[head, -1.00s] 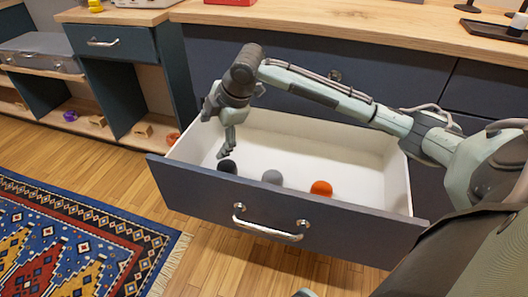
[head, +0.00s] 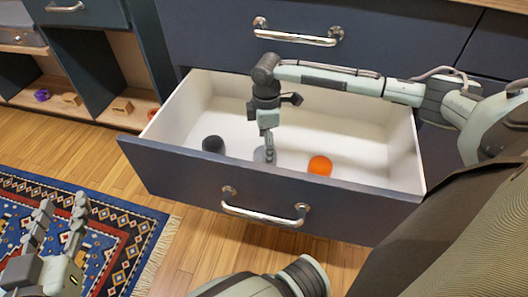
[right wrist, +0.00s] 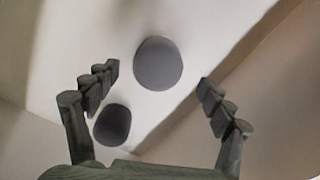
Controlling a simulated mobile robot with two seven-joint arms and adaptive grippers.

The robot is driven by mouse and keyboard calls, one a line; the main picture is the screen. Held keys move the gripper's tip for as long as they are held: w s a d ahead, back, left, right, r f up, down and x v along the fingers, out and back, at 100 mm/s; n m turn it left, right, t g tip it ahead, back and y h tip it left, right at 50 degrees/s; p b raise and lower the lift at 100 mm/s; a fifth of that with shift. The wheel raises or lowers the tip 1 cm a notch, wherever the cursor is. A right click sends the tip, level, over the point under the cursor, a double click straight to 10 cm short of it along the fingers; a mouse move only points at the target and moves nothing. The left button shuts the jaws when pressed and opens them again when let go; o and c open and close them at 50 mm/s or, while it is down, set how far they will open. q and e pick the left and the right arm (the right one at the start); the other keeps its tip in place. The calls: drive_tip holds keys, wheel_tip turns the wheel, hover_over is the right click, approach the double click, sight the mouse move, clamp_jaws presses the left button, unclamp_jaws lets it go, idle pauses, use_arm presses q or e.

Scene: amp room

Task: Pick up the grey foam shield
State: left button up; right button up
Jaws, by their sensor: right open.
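The grey foam shield (head: 259,156) is in the open drawer (head: 200,170), near its front wall, between a black shield (head: 213,144) and an orange one (head: 320,166). My right gripper (head: 268,152) reaches down into the drawer over the grey shield and partly hides it. In the right wrist view the grey shield (right wrist: 158,63) lies ahead, between the lines of my two spread fingers (right wrist: 158,82); a darker shield (right wrist: 112,125) is nearer the left finger. The right gripper is open and empty. My left gripper (head: 58,222) is open and empty at the lower left, over the rug.
The drawer's front panel with a metal handle (head: 262,213) stands between the shields and the open floor. A closed drawer with a handle (head: 298,38) is above. A patterned rug (head: 130,230) lies at left. The drawer's right part is bare.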

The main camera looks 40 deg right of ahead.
wheel_tip(320, 180, down, 4)
drive_tip(key=shift+w+r+b, duration=0.15)
drive_tip(key=shift+r+b, duration=0.05)
drive_tip(key=shift+b, duration=0.15)
use_arm(q)
drive_tip(key=r, duration=0.1)
drive_tip(key=d+r+t+h, duration=0.1)
drive_tip(key=r, duration=0.1)
drive_tip(key=d+r+t, duration=0.1)
drive_tip(key=shift+d+r, duration=0.1)
drive_tip(key=shift+r, duration=0.1)
use_arm(e)
drive_tip(key=c, duration=0.8)
